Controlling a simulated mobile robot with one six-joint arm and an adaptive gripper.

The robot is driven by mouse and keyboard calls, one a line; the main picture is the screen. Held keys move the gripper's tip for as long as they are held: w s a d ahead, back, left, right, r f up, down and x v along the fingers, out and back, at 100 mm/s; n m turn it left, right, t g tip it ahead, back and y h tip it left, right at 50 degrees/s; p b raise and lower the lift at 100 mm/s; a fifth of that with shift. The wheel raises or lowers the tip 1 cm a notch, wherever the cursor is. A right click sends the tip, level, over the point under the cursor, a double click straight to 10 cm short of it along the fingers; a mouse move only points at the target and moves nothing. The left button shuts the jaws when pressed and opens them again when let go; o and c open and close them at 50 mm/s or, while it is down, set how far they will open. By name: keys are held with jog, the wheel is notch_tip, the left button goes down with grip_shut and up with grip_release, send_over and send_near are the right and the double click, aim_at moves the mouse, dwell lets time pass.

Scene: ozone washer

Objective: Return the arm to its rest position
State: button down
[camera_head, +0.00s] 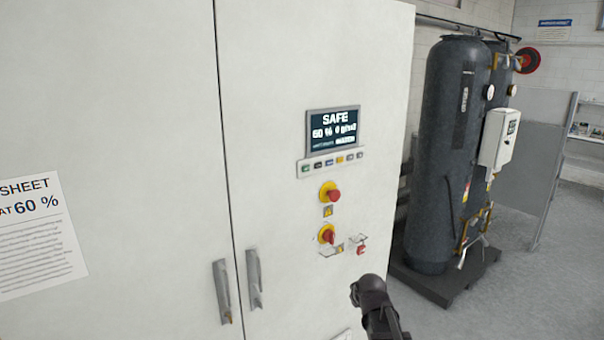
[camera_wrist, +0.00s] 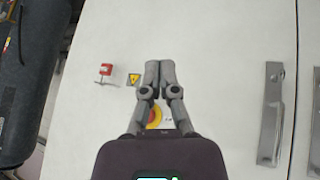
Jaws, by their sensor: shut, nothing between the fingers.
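My gripper (camera_wrist: 159,72) shows in the wrist view with its two grey fingers together and nothing between them. It is in front of the white cabinet (camera_head: 290,60), whose panel fills most of both views. Behind the fingers, a yellow and red knob (camera_wrist: 154,116) is partly hidden. In the head view, a dark part of my arm (camera_head: 377,308) rises from the lower edge, in front of the cabinet's right side. I cannot tell the gap between fingers and panel.
The cabinet carries a screen reading SAFE and 60 % (camera_head: 333,130), a red button (camera_head: 331,193), a red switch (camera_head: 327,235), a small red part (camera_head: 361,246) and two door handles (camera_head: 254,278). A dark tank (camera_head: 447,150) stands right. Grey floor (camera_head: 540,300) is clear at lower right.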

jog(key=s+f+m+g+b, duration=0.2)
jog(key=s+f+g, duration=0.1)
jog(key=s, duration=0.6)
jog(key=s+f+m+g+b, duration=0.2)
jog(key=s+f+m+g, duration=0.1)
jog(key=s, duration=0.7)
notch_tip(320, 180, down, 3)
jog(key=shift+s+d+r+g, duration=0.1)
jog(key=shift+s+d+g, duration=0.2)
jog(key=shift+g, duration=0.3)
jog(key=shift+w, duration=0.1)
